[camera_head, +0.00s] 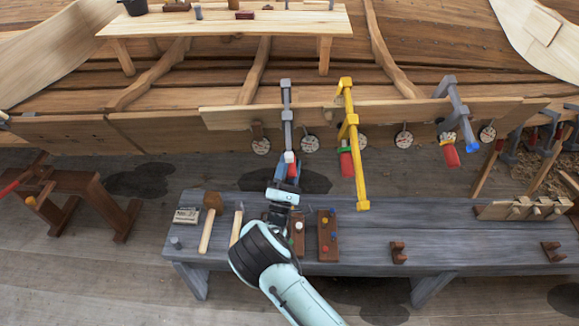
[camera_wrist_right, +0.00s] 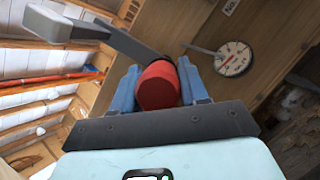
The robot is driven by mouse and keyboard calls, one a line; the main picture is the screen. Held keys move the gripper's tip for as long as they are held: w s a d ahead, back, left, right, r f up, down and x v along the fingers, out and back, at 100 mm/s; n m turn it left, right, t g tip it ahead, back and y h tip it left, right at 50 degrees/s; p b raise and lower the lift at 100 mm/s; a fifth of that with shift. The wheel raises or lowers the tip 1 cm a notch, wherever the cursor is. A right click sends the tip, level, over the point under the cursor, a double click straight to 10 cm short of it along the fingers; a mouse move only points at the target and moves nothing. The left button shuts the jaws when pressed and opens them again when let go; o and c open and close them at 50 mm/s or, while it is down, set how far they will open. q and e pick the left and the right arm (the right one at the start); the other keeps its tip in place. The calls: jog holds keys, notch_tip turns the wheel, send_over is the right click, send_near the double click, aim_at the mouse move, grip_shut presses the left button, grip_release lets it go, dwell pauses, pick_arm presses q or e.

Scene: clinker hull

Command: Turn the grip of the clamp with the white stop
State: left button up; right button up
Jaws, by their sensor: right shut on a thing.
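The clamp with the white stop (camera_head: 287,125) is a grey bar clamp on the hull plank, leftmost of three clamps. Its white stop (camera_head: 290,157) shows at the lower end of the bar. Its red grip (camera_head: 293,171) sits just below, partly hidden by my gripper. In the right wrist view the red grip (camera_wrist_right: 158,86) lies between the two blue fingers, with the grey clamp bar (camera_wrist_right: 125,42) behind it. My right gripper (camera_wrist_right: 158,92) is shut on the red grip; it also shows in the head view (camera_head: 288,186). My left gripper is out of view.
A yellow clamp (camera_head: 351,120) and a grey clamp with a blue stop (camera_head: 459,115) hang to the right. Round dials (camera_head: 261,146) line the plank; one is near the grip (camera_wrist_right: 233,58). A grey bench (camera_head: 450,233) with a mallet (camera_head: 210,220) stands below.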

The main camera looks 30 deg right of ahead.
jog(key=shift+n+t, duration=0.5)
jog(key=shift+n, duration=0.3)
jog(key=shift+n, duration=0.3)
jog(key=o, duration=1)
jog(key=b+v, duration=0.1)
jog(key=v, duration=1.2)
jog(key=shift+s+b, duration=0.15)
jog(key=shift+b, duration=0.25)
